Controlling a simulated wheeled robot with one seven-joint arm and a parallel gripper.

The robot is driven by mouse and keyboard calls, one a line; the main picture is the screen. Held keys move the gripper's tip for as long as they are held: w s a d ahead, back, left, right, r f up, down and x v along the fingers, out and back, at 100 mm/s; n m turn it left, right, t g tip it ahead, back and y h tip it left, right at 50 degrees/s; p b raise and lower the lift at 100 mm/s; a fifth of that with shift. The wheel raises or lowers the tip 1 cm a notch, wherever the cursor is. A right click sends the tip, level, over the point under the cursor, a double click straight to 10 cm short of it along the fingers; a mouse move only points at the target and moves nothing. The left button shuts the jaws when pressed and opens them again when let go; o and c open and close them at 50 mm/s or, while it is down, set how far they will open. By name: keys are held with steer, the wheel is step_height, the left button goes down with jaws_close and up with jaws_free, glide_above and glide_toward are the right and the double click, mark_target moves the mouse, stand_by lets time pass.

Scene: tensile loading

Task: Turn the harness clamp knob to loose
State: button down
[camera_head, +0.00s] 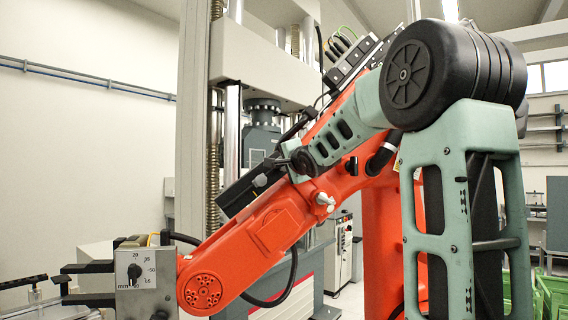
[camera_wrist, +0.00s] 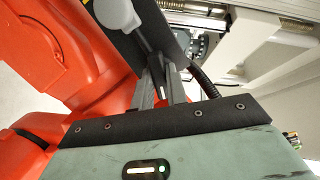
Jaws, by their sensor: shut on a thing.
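In the head view, my green-grey forearm reaches down and left to the orange arm, and a small pale knob end shows beside the black panel. The exact grip is too small to make out there. Any loose or tight mark is not visible.
The orange arm (camera_head: 275,225) lies close beside and below my gripper. A grey box with a millimetre dial (camera_head: 146,283) is at its left end. A pale winged knob (camera_head: 325,199) sits on the orange arm. The testing machine's column (camera_head: 193,120) stands behind. Black cables hang nearby.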

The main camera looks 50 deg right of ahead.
steer(key=n+g+b, duration=0.1)
steer(key=n+b, duration=0.2)
steer(key=n, duration=0.1)
steer(key=n+h+b, duration=0.1)
steer(key=n+b, duration=0.2)
steer(key=n, duration=0.2)
steer(key=n+g+h+b, duration=0.1)
steer(key=n+b, duration=0.2)
steer(key=n, duration=0.1)
steer(key=shift+a+f+n+g, duration=0.1)
steer(key=shift+f+n+g, duration=0.15)
steer(key=shift+n+g, duration=0.05)
steer(key=shift+w+r+n+h+b, duration=0.15)
steer(key=shift+n+h+b, duration=0.25)
steer(key=shift+n+b, duration=1.55)
steer(key=shift+r+n, duration=0.1)
steer(key=shift+n, duration=0.15)
steer(key=c, duration=1.4)
jaws_free()
steer(key=shift+a, duration=0.1)
